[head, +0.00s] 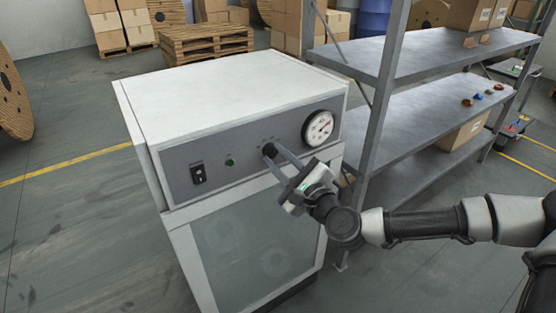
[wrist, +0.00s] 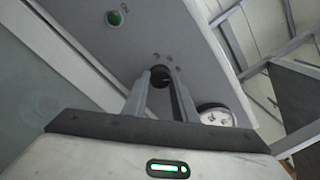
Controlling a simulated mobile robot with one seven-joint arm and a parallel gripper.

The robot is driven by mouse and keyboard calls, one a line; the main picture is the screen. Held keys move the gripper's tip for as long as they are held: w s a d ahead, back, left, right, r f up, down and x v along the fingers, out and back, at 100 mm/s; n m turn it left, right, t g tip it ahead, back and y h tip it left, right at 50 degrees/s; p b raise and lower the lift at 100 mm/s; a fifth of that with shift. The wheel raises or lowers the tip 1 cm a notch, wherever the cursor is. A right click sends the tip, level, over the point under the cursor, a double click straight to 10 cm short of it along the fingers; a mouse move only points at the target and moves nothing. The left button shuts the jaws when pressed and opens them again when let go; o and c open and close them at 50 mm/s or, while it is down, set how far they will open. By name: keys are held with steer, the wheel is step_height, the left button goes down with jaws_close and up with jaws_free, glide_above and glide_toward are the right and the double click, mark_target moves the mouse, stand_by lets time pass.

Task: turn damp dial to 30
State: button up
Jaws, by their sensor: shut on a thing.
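The damp dial (head: 269,150) is a small black knob on the grey front panel of a white cabinet (head: 225,85). My gripper (head: 275,151) reaches in from the right, with its two fingers shut on the knob. In the wrist view the dark knob (wrist: 160,73) sits between the fingertips of my gripper (wrist: 161,80). Small marks show around the knob, but they are too small to read, so I cannot tell its setting.
A round white gauge (head: 319,128) is right of the knob. A grey metal shelf rack (head: 420,110) stands close on the right. Open floor (head: 70,220) lies left of the cabinet.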

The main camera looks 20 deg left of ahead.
steer(key=n+b, duration=0.1)
steer(key=n, duration=0.4)
steer(key=shift+n, duration=0.4)
steer(key=n+b, duration=0.1)
steer(key=n, duration=0.4)
steer(key=shift+y, duration=0.3)
steer(key=shift+d+n, duration=0.1)
steer(key=shift+n, duration=0.3)
steer(key=o, duration=1)
steer(key=shift+o, duration=0.2)
steer(key=r+p+v, duration=0.1)
steer(key=p+v, duration=1)
steer(key=v, duration=0.6)
steer(key=shift+d+f, duration=0.2)
steer(key=shift+f, duration=0.25)
